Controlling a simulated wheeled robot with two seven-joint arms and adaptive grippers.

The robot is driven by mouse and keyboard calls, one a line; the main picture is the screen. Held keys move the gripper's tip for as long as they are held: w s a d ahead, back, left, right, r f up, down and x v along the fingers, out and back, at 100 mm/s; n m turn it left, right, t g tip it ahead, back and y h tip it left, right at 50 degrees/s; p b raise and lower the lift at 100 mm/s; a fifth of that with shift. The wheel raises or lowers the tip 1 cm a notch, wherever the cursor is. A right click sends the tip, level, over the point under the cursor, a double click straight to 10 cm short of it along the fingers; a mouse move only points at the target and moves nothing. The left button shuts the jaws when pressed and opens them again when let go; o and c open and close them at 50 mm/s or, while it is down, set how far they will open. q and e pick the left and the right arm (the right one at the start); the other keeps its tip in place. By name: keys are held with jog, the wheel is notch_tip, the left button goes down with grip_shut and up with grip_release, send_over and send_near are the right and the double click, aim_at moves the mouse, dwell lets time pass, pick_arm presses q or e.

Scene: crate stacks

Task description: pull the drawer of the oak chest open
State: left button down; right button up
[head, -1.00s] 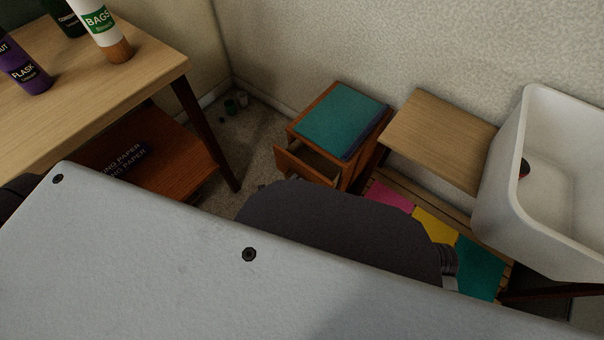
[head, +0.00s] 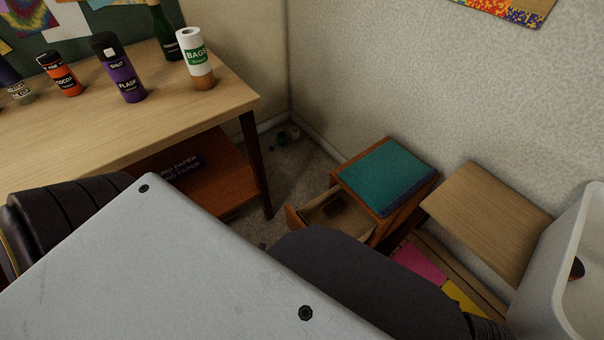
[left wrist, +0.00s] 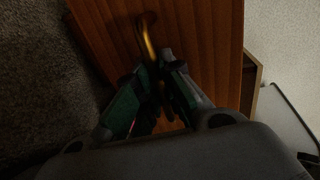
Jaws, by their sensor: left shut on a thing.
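The oak chest (head: 400,214), a small reddish-brown wooden cabinet, stands by the wall in the head view. In the left wrist view, the drawer's wooden front (left wrist: 205,28) carries a curved brass handle (left wrist: 148,38). My left gripper (left wrist: 163,76) is shut on this handle, its fingers on either side of it. In the head view my own body hides the handle and the left gripper. My right gripper is not in view.
A teal panel (head: 383,172) covers the chest's top. A desk (head: 135,105) with several bottles stands at the left, its dark leg (head: 257,165) near the drawer. A wooden stool-like top (head: 490,215) and a white basin (head: 565,275) are at the right. Bare carpet lies behind the drawer.

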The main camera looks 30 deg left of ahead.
pick_arm(q)
jog(key=c, duration=1.5)
grip_release()
jog(key=shift+v, duration=6)
